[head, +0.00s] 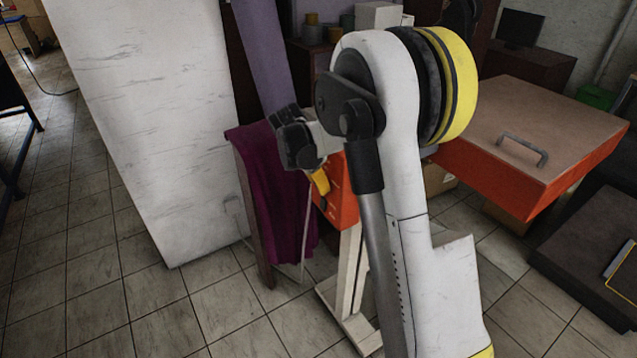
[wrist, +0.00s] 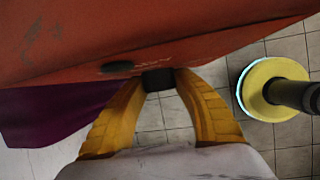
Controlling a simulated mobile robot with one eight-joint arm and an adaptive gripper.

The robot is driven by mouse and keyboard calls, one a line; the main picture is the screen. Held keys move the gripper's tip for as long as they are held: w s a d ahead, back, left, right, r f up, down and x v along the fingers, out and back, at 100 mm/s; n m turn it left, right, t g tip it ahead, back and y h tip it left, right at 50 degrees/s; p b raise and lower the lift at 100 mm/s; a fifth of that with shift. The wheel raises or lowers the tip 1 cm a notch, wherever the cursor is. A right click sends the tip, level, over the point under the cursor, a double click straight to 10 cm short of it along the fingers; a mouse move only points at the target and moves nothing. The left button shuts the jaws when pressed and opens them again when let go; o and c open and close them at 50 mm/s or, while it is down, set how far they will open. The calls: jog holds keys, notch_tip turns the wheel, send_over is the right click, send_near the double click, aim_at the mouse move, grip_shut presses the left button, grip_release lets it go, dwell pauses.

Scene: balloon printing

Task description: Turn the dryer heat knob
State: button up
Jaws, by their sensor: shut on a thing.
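The dryer shows as an orange-red panel (wrist: 150,42) across the top of the wrist view. In the wrist view, a dark knob (wrist: 158,79) sticks out from the panel's lower edge. My gripper (wrist: 159,82) has its two yellow fingers on either side of this knob and is shut on it. A second dark knob (wrist: 118,68) sits just left, apart from the fingers. In the head view, my gripper (head: 320,181) is at the orange front (head: 340,192), and the knob is hidden there.
A purple cloth (head: 287,205) hangs left of my gripper. A large white panel (head: 150,130) stands further left. A pale wooden stand (head: 347,275) is below the orange front. A brown-topped orange box (head: 490,125) with a handle (head: 525,148) lies right of my arm. Tiled floor is open at lower left.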

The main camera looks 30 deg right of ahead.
jog(key=t+b, duration=0.1)
jog(key=t, duration=0.1)
jog(key=m+t+b, duration=0.1)
jog(key=t, duration=0.2)
jog(key=shift+s+f+b, duration=0.15)
jog(key=shift+f+b, duration=0.05)
jog(key=shift+b, duration=0.1)
jog(key=shift+r+m+t+b, duration=0.1)
jog(key=shift+m+t+b, duration=0.3)
jog(key=shift+t+b, duration=0.55)
jog(key=shift+t, duration=0.25)
jog(key=o, duration=1.2)
jog(key=shift+r, duration=0.1)
jog(key=v, duration=1.2)
jog(key=shift+a, duration=0.1)
